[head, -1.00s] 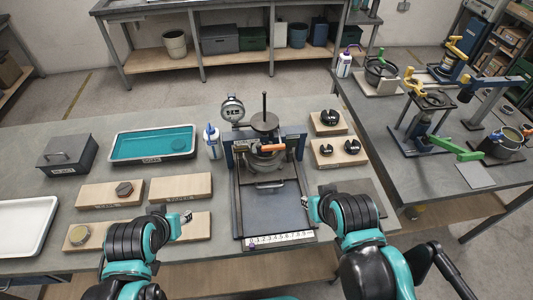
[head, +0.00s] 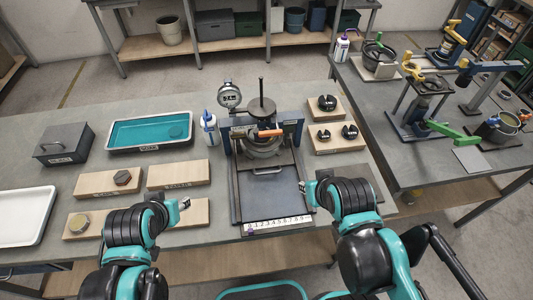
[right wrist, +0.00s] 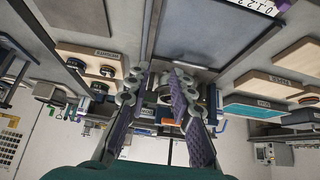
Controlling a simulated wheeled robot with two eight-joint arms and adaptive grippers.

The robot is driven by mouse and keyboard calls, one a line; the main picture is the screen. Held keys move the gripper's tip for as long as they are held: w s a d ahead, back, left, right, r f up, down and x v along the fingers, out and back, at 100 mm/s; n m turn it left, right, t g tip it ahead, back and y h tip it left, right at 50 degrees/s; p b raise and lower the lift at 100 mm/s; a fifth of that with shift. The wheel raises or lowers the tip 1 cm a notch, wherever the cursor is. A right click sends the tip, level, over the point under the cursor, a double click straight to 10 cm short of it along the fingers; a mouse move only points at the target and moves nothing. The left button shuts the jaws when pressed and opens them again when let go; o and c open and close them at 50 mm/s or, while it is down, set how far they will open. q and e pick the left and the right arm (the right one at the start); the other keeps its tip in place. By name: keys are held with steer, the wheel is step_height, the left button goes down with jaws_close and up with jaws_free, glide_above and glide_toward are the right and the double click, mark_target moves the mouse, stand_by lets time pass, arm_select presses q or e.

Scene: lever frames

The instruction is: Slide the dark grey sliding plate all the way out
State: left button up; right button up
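The lever frame stands mid-bench in the head view. Its dark grey sliding plate (head: 282,166) sits under the round pot (head: 262,145), with a pale bar handle (head: 267,171) at its front edge. The flat bed (head: 268,197) between the side rails lies bare in front of it, down to the white number scale (head: 278,224). My right gripper (head: 306,187) is beside the right rail, apart from the handle. In the right wrist view its fingers (right wrist: 157,88) are spread with nothing between them. My left gripper (head: 185,203) is over the wooden blocks at left, its opening too small to tell.
A lever with an orange grip (head: 269,133) crosses above the pot. A dial gauge (head: 229,95) and a white bottle (head: 209,127) stand at left. Boards with black weights (head: 337,138) lie at right. Wooden blocks (head: 178,173) and a teal tray (head: 110,144) fill the left.

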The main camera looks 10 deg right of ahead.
steer(key=shift+o, duration=0.3)
steer(key=shift+o, duration=0.7)
steer(key=n+g+p, duration=0.3)
steer(key=n+g, duration=0.2)
steer(key=n, duration=1.3)
glide_toward(269, 172)
steer(key=f+b, duration=0.1)
steer(key=f, duration=0.1)
steer(key=w+f+b, duration=0.1)
steer(key=f, duration=0.2)
steer(key=f+b, duration=0.1)
steer(key=f, duration=0.1)
steer(key=shift+w+d+f, duration=0.1)
steer(key=shift+w+f, duration=0.2)
steer(key=shift+f, duration=0.05)
jaws_close()
